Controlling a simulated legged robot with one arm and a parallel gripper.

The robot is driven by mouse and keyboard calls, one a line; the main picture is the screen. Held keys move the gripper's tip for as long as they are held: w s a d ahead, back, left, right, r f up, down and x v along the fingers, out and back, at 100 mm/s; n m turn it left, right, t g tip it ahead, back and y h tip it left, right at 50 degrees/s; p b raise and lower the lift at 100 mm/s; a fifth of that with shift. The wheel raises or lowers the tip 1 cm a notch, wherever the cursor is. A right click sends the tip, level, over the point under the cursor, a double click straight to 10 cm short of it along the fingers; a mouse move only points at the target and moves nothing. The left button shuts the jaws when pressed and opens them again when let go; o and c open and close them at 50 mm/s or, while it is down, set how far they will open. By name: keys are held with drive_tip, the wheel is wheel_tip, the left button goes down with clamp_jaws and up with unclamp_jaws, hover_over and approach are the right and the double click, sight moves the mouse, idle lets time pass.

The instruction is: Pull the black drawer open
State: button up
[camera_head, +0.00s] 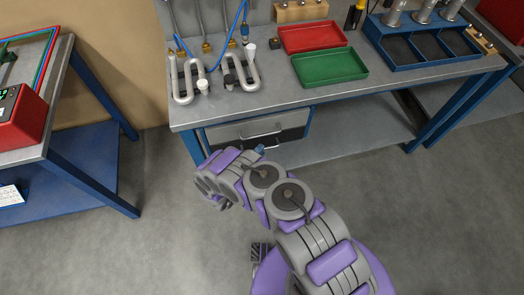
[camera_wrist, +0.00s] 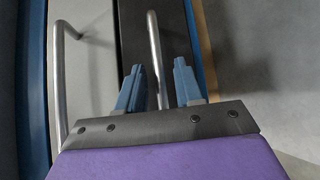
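The black drawer (camera_head: 292,136) is the lower one in a cabinet under the workbench, and looks flush with it. It also shows in the wrist view (camera_wrist: 133,30), with its metal bar handle (camera_wrist: 154,50). A light grey drawer (camera_head: 235,131) sits above it, with its own handle (camera_wrist: 58,85). My gripper (camera_wrist: 160,84) is open at the black drawer's front. Its two blue fingers lie on either side of the black drawer's handle, with a gap visible on each side. In the head view my arm hides most of the gripper (camera_head: 260,149).
The workbench (camera_head: 290,97) above holds grey coiled tubes (camera_head: 187,80), a red tray (camera_head: 312,37), a green tray (camera_head: 330,66) and a blue rack (camera_head: 425,58). A blue bench leg (camera_head: 437,120) stands at right. A second table (camera_head: 60,85) is at left. The floor before the cabinet is clear.

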drive_tip(key=shift+x, duration=1.3)
drive_tip(key=shift+d, duration=0.1)
drive_tip(key=shift+c, duration=0.2)
drive_tip(key=shift+s, duration=0.1)
clamp_jaws()
